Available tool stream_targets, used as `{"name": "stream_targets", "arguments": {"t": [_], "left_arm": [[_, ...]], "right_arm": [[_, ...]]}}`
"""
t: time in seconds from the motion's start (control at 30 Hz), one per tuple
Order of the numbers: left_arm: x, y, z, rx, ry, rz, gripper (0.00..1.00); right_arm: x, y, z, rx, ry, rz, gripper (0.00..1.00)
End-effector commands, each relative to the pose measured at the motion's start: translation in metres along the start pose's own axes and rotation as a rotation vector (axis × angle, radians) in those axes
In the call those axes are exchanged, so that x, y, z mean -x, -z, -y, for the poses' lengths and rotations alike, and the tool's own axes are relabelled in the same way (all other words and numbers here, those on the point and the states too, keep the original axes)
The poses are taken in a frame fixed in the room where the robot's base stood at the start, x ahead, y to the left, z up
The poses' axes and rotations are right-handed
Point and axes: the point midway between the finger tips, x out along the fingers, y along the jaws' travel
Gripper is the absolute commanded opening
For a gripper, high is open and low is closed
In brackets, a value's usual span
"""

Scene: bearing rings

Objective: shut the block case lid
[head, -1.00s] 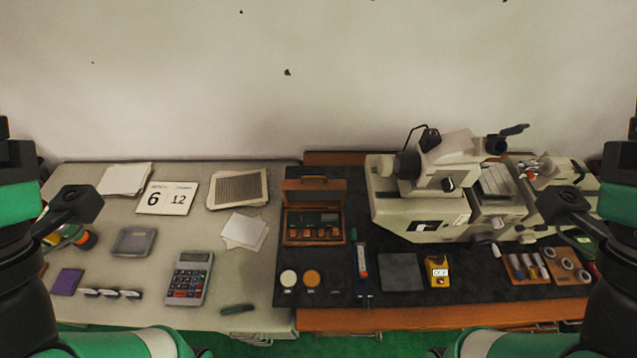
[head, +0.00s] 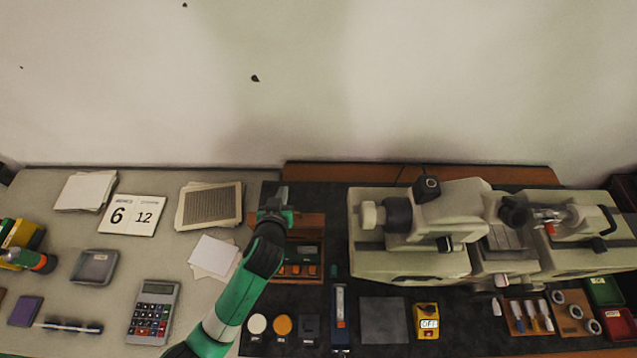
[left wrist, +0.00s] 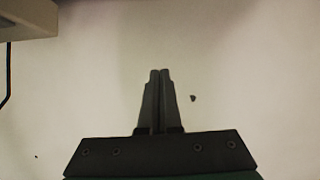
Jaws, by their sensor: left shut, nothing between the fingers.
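The block case (head: 318,279) is a brown wooden box on the dark mat, with metal blocks inside it. Its lid (head: 313,220) stands open at the back. My left arm covers the left side of the case and lid. My left gripper (head: 274,190) is shut and empty, at the back left of the lid; I cannot tell whether it touches it. In the left wrist view the closed fingers (left wrist: 160,75) show against the wall. My right gripper is not in view.
A large beige machine (head: 400,265) stands right of the case. Papers (head: 212,252) and a calculator (head: 154,310) lie to the left.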

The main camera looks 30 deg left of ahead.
Motion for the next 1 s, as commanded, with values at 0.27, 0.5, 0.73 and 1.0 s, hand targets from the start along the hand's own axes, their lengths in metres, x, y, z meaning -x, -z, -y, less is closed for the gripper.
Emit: {"name": "stream_targets", "arguments": {"t": [0.27,0.5,0.73,1.0], "left_arm": [[0.004,-0.065,0.024,-0.054,0.031,0.098,0.00],[-0.020,-0.071,0.024,-0.050,0.031,0.095,0.00],[-0.066,-0.071,0.025,-0.051,0.031,0.097,0.00],[-0.079,-0.085,0.026,-0.055,0.028,0.098,0.00]], "right_arm": [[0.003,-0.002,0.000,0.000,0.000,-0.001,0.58],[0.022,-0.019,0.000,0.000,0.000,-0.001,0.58],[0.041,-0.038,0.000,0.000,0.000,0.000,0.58],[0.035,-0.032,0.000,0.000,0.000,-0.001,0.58]]}}
